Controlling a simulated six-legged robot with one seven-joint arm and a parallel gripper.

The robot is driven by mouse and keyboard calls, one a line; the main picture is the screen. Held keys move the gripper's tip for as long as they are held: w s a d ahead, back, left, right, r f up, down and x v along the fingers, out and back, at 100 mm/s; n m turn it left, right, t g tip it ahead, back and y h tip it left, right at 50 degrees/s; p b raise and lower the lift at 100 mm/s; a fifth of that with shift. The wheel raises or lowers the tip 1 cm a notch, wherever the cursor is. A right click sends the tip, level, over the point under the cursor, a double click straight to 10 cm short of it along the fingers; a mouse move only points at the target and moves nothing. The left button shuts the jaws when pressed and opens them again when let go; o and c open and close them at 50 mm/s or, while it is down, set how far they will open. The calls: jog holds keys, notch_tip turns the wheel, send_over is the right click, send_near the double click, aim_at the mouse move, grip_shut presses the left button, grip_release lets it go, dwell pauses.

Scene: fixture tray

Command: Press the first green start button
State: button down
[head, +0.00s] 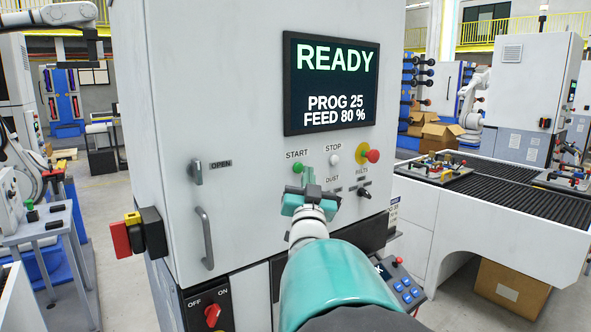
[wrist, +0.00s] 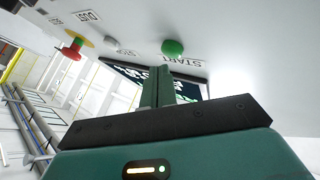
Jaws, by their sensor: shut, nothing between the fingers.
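The green start button (head: 298,167) is on the front of the white machine cabinet, under the START label and below the screen reading READY. In the wrist view the green button (wrist: 173,48) shows just beyond my fingertips. My gripper (head: 308,176) is shut and empty, close in front of the panel and slightly below and right of the button in the head view. Its fingers (wrist: 165,72) are together in the wrist view. I cannot tell whether they touch the button.
A white stop button (head: 334,159) and a red knob on a yellow base (head: 372,155) sit right of the start button. A dark switch (head: 364,192) is lower right. A door handle (head: 205,238) sticks out at left. A conveyor (head: 500,190) stands at right.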

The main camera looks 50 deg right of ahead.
jog(key=shift+w, duration=0.15)
dwell(0.4)
jog(key=shift+w+d, duration=0.15)
jog(key=shift+w, duration=0.1)
jog(key=shift+w, duration=0.45)
dwell(0.8)
jog(key=shift+s, duration=0.85)
jog(key=shift+s, duration=0.1)
jog(key=shift+s+a, duration=0.2)
jog(key=shift+s, duration=0.6)
jog(key=shift+s+a, duration=0.25)
jog(key=shift+s, duration=0.5)
jog(key=shift+s+a, duration=0.2)
jog(key=shift+s, duration=0.6)
